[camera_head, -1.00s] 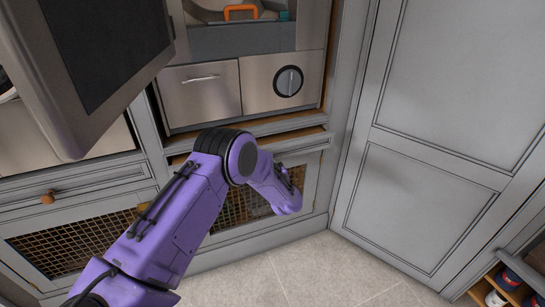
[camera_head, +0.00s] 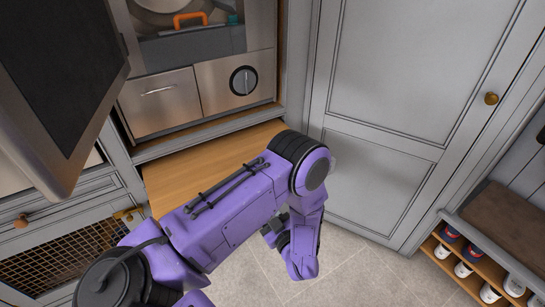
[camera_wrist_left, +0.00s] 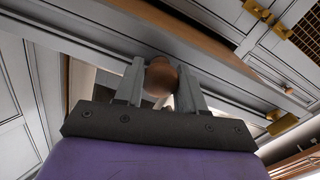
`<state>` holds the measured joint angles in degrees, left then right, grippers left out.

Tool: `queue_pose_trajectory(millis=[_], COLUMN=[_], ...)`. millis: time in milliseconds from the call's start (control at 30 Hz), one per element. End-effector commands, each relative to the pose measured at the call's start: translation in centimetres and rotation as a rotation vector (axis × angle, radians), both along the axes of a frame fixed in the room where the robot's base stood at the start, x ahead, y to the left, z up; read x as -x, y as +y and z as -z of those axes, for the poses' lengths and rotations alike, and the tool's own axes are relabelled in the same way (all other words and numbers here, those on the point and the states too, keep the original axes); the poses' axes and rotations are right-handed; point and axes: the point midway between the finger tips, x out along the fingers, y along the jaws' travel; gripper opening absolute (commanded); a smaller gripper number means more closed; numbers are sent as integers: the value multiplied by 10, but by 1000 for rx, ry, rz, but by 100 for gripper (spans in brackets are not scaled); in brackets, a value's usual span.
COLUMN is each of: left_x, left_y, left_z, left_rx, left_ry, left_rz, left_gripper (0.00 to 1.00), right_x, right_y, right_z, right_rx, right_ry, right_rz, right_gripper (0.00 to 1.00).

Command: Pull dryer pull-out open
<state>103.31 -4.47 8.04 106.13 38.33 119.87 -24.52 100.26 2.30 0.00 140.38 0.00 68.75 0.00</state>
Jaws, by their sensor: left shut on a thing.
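The dryer pull-out (camera_head: 205,165) shows in the head view as a wooden board standing out from under the dryer front (camera_head: 200,92). My left arm crosses in front of it and hides its front edge. In the left wrist view, a round wooden knob (camera_wrist_left: 160,72) sits between the two fingers of my left gripper (camera_wrist_left: 161,85), on a grey front panel (camera_wrist_left: 75,30). The left gripper is shut on this knob. In the head view, part of the left gripper (camera_head: 276,232) shows beyond the forearm, with the knob hidden. My right gripper is not in view.
A tall grey cabinet door (camera_head: 410,90) with a brass knob (camera_head: 491,98) stands to the right. A low shoe rack (camera_head: 470,262) with several shoes is at the lower right. Tiled floor (camera_head: 345,270) is clear between. A mesh-fronted cabinet (camera_head: 65,255) is at lower left.

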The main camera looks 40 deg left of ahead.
Motion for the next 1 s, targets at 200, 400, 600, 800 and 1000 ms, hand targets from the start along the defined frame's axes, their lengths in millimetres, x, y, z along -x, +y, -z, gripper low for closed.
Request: queue_pose_trajectory(millis=[200,400,600,800,1000], left_x=[7,7,7,6,12], left_y=[0,0,-1,-1,-23], left_z=[-3,-3,-3,-2,1], left_rx=[-6,-6,-5,-3,-2], left_ry=[-8,-8,-8,-5,-5], left_rz=[-23,-23,-20,-17,-12], left_gripper=[0,0,62,62,62], right_x=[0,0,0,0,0], right_y=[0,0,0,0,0], right_z=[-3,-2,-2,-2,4], right_rx=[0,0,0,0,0], right_ry=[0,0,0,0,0], right_rz=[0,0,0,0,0], right_gripper=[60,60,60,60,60])
